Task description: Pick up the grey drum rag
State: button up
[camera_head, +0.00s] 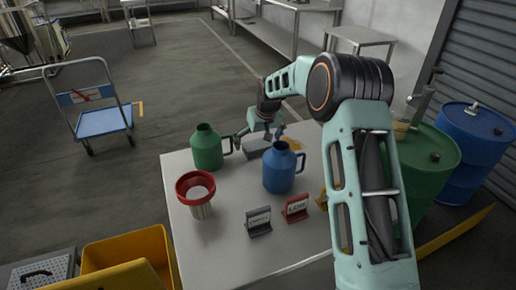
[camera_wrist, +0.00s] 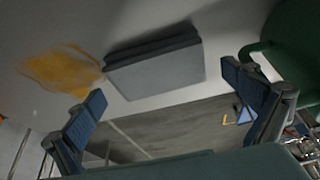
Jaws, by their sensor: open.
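The grey drum rag (camera_wrist: 155,70) is a flat, folded grey slab lying on the pale table top. In the head view the rag (camera_head: 256,146) shows only partly, between the green jug and the blue jug, with my gripper over it. My gripper (camera_head: 260,137) is open and empty, just above the table by the rag. In the wrist view the two blue-padded fingers of my gripper (camera_wrist: 164,86) stand wide apart, with the rag ahead between them. I cannot tell the exact gap between fingers and rag.
A green jug (camera_head: 208,148) stands close left of my gripper, a blue jug (camera_head: 281,170) close in front. A yellow stain (camera_wrist: 62,70) lies beside the rag. A red funnel (camera_head: 196,184) and two small signs (camera_head: 259,223) (camera_head: 296,208) stand nearer. Drums (camera_head: 430,165) stand right.

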aim_at(258, 144)
jog(key=shift+c, duration=0.3)
jog(key=c, duration=1.1)
notch_tip(258, 144, up, 10)
jog(key=shift+p, duration=0.55)
jog(key=o, duration=0.4)
jog(key=c, duration=0.3)
